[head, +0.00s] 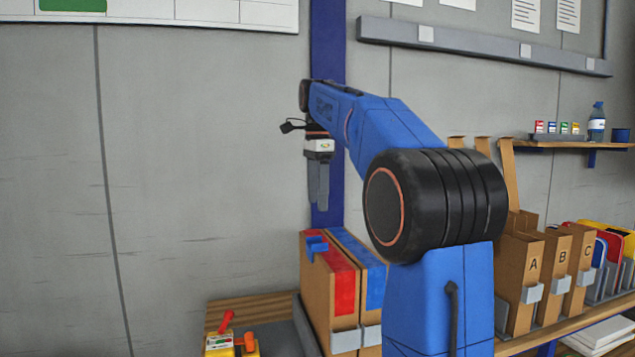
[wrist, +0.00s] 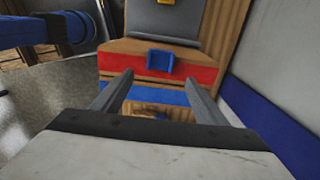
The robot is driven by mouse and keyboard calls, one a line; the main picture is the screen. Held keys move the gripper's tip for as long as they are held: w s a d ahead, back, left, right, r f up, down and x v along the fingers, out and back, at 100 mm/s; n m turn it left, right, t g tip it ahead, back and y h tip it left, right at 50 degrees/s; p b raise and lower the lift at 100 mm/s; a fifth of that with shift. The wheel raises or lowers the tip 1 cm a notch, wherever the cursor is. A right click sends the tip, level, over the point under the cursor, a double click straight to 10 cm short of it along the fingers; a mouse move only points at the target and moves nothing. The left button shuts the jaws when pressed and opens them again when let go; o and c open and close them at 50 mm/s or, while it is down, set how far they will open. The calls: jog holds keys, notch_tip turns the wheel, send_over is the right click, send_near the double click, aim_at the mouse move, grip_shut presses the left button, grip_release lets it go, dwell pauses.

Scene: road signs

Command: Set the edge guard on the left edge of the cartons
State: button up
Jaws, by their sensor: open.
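Two brown cartons stand side by side on the bench. The left one (head: 316,283) has a red strip over its top, and the right one (head: 372,264) has a blue strip. The small blue edge guard (head: 316,246) is on top of the left carton, close to its left edge. In the wrist view the guard (wrist: 160,62) shows upturned sides against the red strip; I cannot tell how it seats on the edge. My gripper (head: 318,196) points down above the cartons. Its fingers (wrist: 158,76) are apart and empty, short of the guard in the wrist view.
A yellow tool with a red part (head: 240,344) lies left of the cartons. Brown file boxes marked A, B and C (head: 520,265) stand right of my arm. A wall shelf (head: 570,144) holds a bottle. Bare wall is left of my gripper.

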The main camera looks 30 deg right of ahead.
jog(key=shift+r, duration=2.05)
jog(key=s+a+f+n+t, duration=0.1)
jog(key=s+a+f+n, duration=0.4)
jog(key=s+f, duration=0.5)
jog(key=s+a+f+n+t, duration=0.2)
jog(key=s+a+f+n, duration=0.3)
jog(key=s+f+n, duration=0.4)
jog(key=s+a+f+n+t, duration=0.1)
jog(key=s+a+f+n, duration=0.4)
jog(key=s+f, duration=0.6)
notch_tip(320, 180, down, 6)
jog(key=shift+s+a+f+n+t, duration=0.15)
jog(key=shift+a+f+n+t, duration=0.2)
jog(key=shift+n, duration=0.75)
jog(key=shift+r, duration=0.15)
